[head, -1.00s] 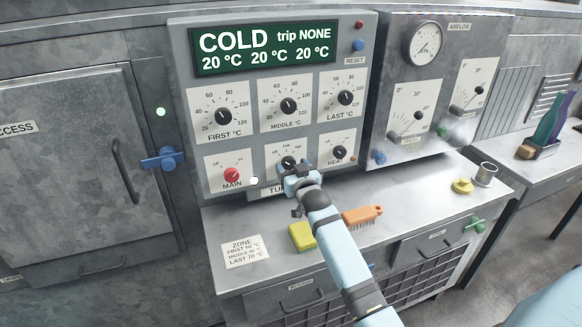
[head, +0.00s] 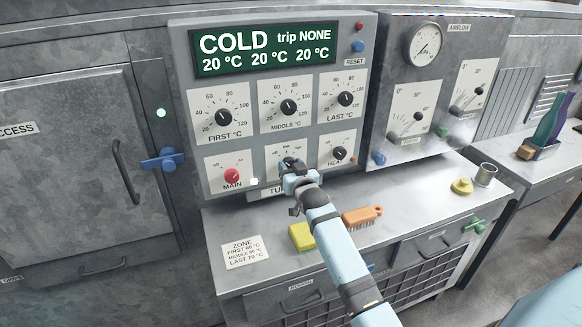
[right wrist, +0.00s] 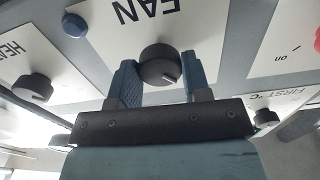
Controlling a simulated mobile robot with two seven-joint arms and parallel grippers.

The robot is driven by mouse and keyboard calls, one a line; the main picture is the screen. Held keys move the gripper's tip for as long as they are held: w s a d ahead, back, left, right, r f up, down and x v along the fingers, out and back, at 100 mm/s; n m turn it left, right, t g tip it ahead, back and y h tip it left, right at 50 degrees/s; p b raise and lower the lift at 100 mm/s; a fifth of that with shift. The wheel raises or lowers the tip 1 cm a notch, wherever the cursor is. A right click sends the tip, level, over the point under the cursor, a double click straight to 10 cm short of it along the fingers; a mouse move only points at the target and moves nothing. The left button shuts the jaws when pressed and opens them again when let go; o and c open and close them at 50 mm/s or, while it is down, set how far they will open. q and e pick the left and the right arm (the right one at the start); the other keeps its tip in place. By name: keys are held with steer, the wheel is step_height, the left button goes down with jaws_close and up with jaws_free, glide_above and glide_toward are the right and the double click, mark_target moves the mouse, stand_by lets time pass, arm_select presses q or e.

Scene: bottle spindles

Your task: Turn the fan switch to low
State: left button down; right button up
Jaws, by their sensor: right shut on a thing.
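The fan switch is a dark round knob (right wrist: 160,65) on a white plate marked FAN (right wrist: 157,14), shown upside down in the right wrist view. A short pale mark shows on the knob's face. My right gripper (right wrist: 158,72) has one blue finger on each side of the knob and is shut on it. In the head view the gripper (head: 293,174) is at the lower middle plate of the panel. It covers part of the fan knob (head: 288,162) and most of its plate, so the pointer's setting cannot be read there. My left gripper is not in view.
The red MAIN knob (head: 232,176) is left of the fan plate and the HEAT knob (head: 339,153) is right of it. Temperature knobs sit above. A yellow block (head: 301,236) and an orange brush (head: 362,215) lie on the bench below.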

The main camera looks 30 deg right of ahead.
steer(key=m+p, duration=0.3)
steer(key=m, duration=0.2)
steer(key=shift+r, duration=0.1)
steer(key=shift+m+p, duration=0.75)
steer(key=shift+m, duration=0.45)
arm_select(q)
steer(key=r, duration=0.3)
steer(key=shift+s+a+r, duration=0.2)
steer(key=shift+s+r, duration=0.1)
arm_select(e)
steer(key=shift+m, duration=0.5)
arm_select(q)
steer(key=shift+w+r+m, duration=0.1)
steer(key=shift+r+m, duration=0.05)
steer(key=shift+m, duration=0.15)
arm_select(e)
steer(key=o, duration=0.9)
steer(key=shift+o, duration=0.2)
steer(key=shift+s, duration=0.1)
